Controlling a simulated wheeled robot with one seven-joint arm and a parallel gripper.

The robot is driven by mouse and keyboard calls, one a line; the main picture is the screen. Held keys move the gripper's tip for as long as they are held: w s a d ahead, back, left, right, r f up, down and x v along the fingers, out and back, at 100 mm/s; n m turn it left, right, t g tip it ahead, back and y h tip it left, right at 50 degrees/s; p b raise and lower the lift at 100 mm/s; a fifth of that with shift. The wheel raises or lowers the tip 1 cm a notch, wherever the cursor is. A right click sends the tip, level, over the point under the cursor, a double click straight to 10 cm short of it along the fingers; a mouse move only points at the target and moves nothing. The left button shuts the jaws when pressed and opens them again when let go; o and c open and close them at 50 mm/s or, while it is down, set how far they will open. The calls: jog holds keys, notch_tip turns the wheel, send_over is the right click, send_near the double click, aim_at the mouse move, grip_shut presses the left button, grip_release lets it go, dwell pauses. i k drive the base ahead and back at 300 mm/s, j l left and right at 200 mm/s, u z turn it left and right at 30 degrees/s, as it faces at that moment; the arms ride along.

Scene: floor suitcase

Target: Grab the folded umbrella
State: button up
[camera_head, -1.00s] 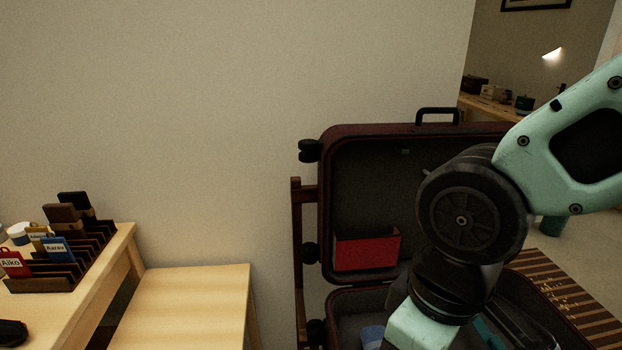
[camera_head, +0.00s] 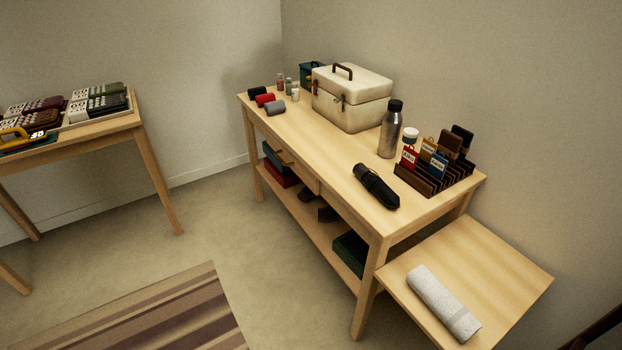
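The folded umbrella (camera_head: 376,187) is black and compact. It lies on the wooden table (camera_head: 318,152), near its front edge, left of the slotted rack and in front of the metal bottle. Nothing covers it. My gripper is not in view now, so I cannot see its state or its distance from the umbrella.
A metal bottle (camera_head: 390,130), a cream case (camera_head: 352,97) and a dark rack (camera_head: 437,172) with tags stand behind the umbrella. A lower side table (camera_head: 500,262) holds a rolled light towel (camera_head: 443,302). Another table (camera_head: 140,122) stands at left. Floor between is open, with a striped rug (camera_head: 190,312).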

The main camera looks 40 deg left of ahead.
aim_at(376, 185)
jog(key=k+j+u, duration=0.1)
jog(key=u, duration=0.35)
jog(key=j+u, duration=0.3)
jog(key=u, duration=0.2)
jog(key=i+j+z, duration=0.1)
jog(key=z, duration=0.35)
jog(key=j+z, duration=0.1)
jog(key=z, duration=0.35)
jog(key=i+j+z, duration=0.1)
jog(key=z, duration=0.4)
jog(key=i+j+z, duration=0.1)
jog(key=j+z, duration=0.2)
jog(key=j, duration=0.55)
jog(key=j+z, duration=0.25)
jog(key=j, duration=0.95)
jog(key=i, duration=0.05)
